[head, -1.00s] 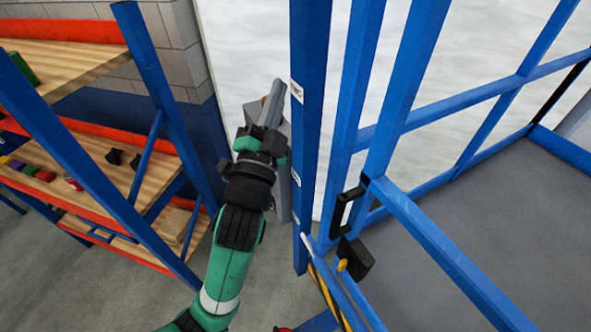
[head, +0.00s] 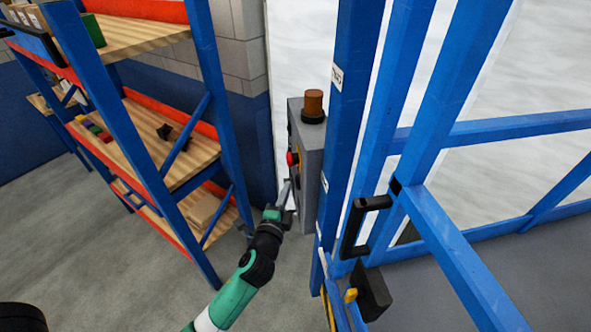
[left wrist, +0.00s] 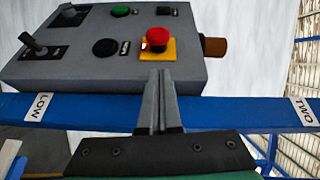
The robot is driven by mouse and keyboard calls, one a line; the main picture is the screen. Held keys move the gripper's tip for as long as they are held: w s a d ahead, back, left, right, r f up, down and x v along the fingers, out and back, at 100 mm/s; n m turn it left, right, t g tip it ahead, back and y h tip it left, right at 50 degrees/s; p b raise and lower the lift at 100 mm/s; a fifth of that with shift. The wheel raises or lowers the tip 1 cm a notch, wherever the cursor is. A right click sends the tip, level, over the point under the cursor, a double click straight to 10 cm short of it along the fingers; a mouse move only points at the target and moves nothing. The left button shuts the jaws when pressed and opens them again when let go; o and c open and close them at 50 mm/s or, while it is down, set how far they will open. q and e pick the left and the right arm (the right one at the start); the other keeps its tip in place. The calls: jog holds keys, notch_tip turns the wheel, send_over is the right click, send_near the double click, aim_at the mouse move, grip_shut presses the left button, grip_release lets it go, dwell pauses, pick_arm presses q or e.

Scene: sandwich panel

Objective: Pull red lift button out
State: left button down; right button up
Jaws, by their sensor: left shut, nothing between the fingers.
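The red button (left wrist: 157,38) is a mushroom head on a yellow square plate, on the face of a grey control box (left wrist: 60,75). In the head view the red button (head: 292,159) shows on the left side of the grey box (head: 312,140). My left gripper (left wrist: 158,75) is shut and empty. In the left wrist view its fingertips lie just below the yellow plate and appear close to it; I cannot tell whether they touch. In the head view my left gripper (head: 287,190) is below the button beside the box. My right gripper is not in view.
The box also carries a green button (left wrist: 120,11), a black button (left wrist: 105,48) and a lever switch (left wrist: 35,43). A brown cylinder (head: 313,103) tops it. Blue posts (head: 348,120) stand to its right, a shelf rack (head: 150,140) to its left.

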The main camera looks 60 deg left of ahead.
aim_at(298, 160)
pick_arm(q)
jog(key=x, duration=1)
jog(key=shift+b, duration=0.35)
